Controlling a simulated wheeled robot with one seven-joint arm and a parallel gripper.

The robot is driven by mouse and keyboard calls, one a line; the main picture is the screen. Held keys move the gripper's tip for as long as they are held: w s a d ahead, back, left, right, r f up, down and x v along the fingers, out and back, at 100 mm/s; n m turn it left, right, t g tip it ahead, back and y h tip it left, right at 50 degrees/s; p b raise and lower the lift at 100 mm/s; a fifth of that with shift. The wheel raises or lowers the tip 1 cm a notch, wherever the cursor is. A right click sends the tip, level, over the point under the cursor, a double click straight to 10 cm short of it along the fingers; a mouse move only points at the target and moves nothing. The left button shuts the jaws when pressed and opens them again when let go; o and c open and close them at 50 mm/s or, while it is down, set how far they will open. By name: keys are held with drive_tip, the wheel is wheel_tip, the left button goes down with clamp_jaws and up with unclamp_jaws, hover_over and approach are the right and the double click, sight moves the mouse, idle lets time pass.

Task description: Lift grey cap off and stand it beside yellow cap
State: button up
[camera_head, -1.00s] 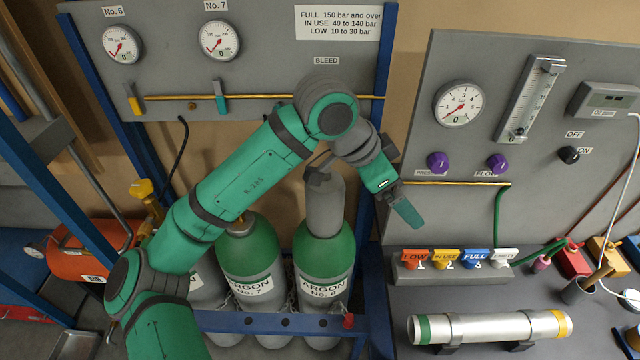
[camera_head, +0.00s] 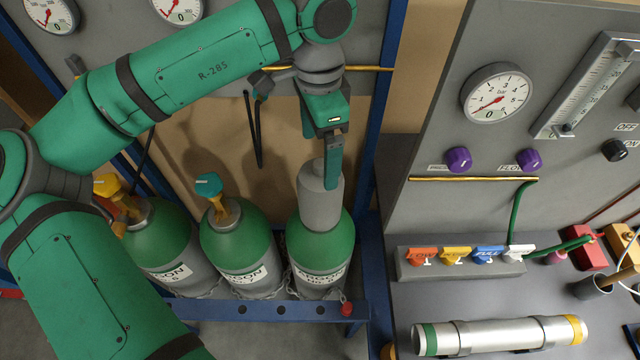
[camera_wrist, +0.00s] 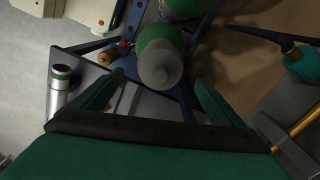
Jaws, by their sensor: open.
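The grey cap (camera_head: 322,200) is a plain cylinder with a narrower top. It sits upright on the right-hand green-shouldered argon cylinder (camera_head: 320,245). My gripper (camera_head: 322,150) is open and points down over the cap. One finger overlaps the cap's top right in the head view. In the wrist view the cap (camera_wrist: 160,64) shows between the two spread fingers (camera_wrist: 158,92), with nothing gripped.
Two other argon cylinders with yellow (camera_head: 110,187) and teal (camera_head: 208,185) valve knobs stand to the left. A blue rack rail (camera_head: 270,310) runs in front. A gauge panel and bench with a metal tube (camera_head: 500,335) lie right. Black hoses hang behind.

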sight(319, 161)
drive_tip(key=shift+d+f, duration=0.1)
drive_tip(key=shift+f, duration=3.05)
drive_tip(key=shift+w, duration=0.15)
drive_tip(key=c, duration=1.9)
drive_tip(key=shift+o, duration=0.2)
drive_tip(key=shift+r, duration=0.1)
